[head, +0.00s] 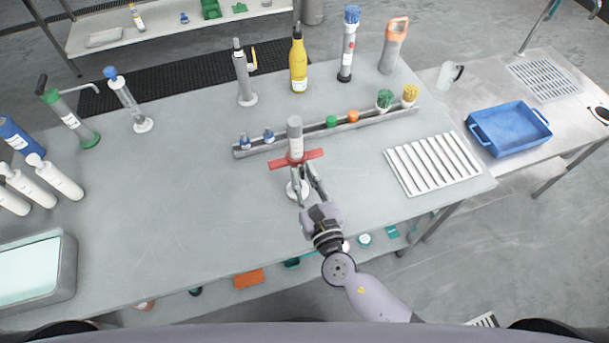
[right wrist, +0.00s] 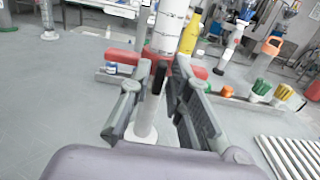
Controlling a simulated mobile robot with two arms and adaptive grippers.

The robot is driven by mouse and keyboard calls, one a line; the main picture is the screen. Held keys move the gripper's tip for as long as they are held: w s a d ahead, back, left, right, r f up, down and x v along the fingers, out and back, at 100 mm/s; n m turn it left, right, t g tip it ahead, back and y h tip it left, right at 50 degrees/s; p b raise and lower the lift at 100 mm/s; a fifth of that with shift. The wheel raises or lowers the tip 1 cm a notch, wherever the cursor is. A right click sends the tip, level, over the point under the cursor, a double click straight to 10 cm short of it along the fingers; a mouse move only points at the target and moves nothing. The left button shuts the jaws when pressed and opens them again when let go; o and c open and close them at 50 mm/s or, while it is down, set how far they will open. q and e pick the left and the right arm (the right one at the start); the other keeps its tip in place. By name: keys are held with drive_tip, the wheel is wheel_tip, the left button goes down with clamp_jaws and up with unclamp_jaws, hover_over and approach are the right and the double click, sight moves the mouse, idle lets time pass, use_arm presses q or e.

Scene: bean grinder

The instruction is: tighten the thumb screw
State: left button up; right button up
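The grinder (head: 295,138) stands upright on the table near the centre of the head view. It has a grey-white cylinder on top, a red crossbar (head: 312,155) and a pale round foot. In the right wrist view, the grinder's white cylinder (right wrist: 169,30) rises above the red bar, with a pale stem (right wrist: 147,118) below. A small dark upright piece (right wrist: 159,77), possibly the thumb screw, shows between my fingers. My right gripper (head: 304,178) is at the grinder's near side, below the bar. Its fingers are apart, and contact is unclear. My left gripper is out of view.
Behind the grinder is a long rail (head: 290,142) with small coloured items. A yellow bottle (head: 298,65) and other upright tools stand further back. A white slatted rack (head: 432,163) lies to the right, and a blue tray (head: 510,128) beyond.

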clamp_jaws()
idle(0.3)
